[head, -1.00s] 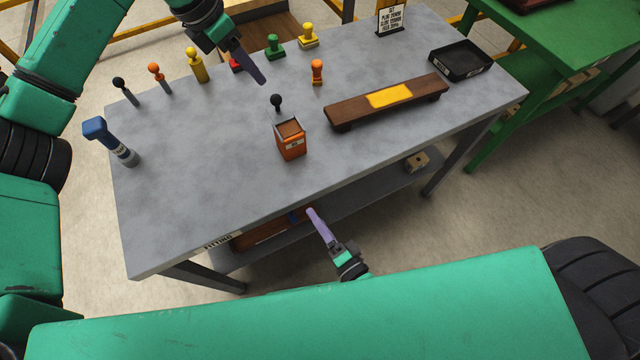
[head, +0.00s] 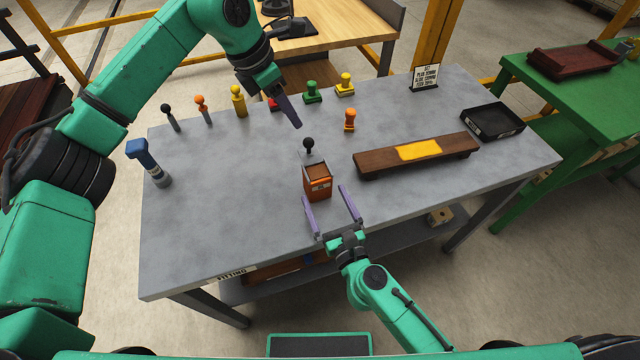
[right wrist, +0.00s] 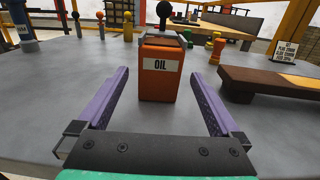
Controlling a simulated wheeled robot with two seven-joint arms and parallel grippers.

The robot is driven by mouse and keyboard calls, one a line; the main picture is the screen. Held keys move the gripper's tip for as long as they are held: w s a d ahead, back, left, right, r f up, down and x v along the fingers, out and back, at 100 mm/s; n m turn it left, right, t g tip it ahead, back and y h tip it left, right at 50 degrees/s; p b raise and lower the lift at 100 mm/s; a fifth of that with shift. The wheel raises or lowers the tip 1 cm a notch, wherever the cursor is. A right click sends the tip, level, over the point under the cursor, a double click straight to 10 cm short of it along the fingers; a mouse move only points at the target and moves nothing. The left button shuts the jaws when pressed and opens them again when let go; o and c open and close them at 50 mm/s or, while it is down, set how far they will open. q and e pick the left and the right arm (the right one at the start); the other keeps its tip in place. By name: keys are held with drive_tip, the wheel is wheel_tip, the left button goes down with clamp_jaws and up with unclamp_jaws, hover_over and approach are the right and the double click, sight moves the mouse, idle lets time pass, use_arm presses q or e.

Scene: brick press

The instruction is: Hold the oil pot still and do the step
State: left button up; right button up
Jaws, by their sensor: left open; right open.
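The oil pot (head: 317,186) is an orange box with a dark open top and an OIL label, upright on the grey table. It also shows in the right wrist view (right wrist: 158,80). A black ball-topped handle (head: 309,146) stands just behind it. My right gripper (head: 328,194) is open in front of the pot; its purple fingers point at it, one to each side, with the pot beyond the tips in the right wrist view (right wrist: 159,85). My left gripper (head: 297,124) is above the table, behind the pot near the black ball; its fingers overlap in the view.
A brown board with a yellow patch (head: 418,150) lies right of the pot. A black tray (head: 492,121) and a sign (head: 425,77) stand farther right. Several coloured stamps and knobs line the back; a blue tool (head: 149,163) stands left. The front left tabletop is clear.

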sight(321, 189)
drive_tip(key=x, duration=0.6)
drive_tip(key=shift+s, duration=0.1)
drive_tip(key=c, duration=1.5)
drive_tip(key=shift+o, duration=0.2)
